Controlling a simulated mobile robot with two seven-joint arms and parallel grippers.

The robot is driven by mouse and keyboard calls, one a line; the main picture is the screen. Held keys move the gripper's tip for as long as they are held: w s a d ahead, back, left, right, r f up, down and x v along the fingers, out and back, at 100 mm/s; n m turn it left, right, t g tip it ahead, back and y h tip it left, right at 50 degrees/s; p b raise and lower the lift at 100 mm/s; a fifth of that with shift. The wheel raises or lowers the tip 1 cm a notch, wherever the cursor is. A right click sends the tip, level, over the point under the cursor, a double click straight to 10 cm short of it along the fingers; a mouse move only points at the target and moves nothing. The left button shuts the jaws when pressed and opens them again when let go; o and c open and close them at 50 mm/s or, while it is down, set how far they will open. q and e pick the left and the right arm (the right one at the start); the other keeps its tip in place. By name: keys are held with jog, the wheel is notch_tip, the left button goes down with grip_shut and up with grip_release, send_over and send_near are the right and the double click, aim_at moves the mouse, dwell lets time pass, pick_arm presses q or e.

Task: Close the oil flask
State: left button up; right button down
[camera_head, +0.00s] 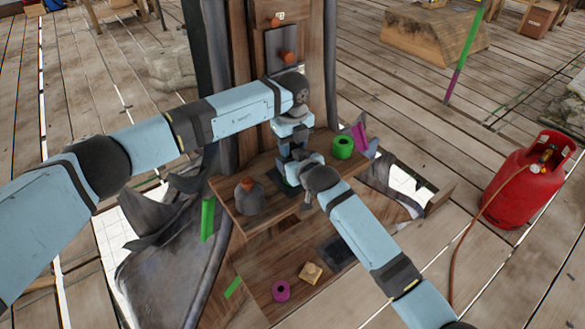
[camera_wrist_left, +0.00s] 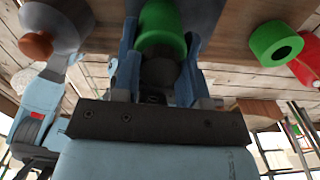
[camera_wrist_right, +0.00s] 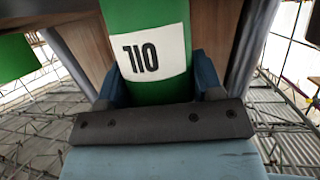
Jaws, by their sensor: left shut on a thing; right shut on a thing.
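The oil flask is a green cylinder (camera_wrist_right: 150,85) with a white label in the right wrist view; its lettering appears upside down. My right gripper (camera_wrist_right: 152,95) is shut around its body. In the left wrist view the flask's green body (camera_wrist_left: 160,28) lies just beyond a dark round cap (camera_wrist_left: 160,72). My left gripper (camera_wrist_left: 155,85) is shut on this cap, which lines up with the flask. I cannot tell whether the cap is fully seated. In the head view both grippers meet over the wooden shelf and my arms mostly hide the flask.
A grey pot (camera_head: 249,198) with an orange knob stands on the shelf at left. A green ring-like piece (camera_head: 343,148) is at right. A magenta ring (camera_head: 281,291) and a tan block (camera_head: 311,272) lie on the lower board. A red gas cylinder (camera_head: 525,185) stands far right.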

pick_arm(q)
jog(key=shift+m, duration=1.1)
jog(key=o, duration=1)
jog(key=shift+r, duration=0.3)
pick_arm(e)
jog(key=shift+a, duration=0.1)
pick_arm(q)
jog(key=shift+r, duration=1.95)
jog(key=o, duration=0.6)
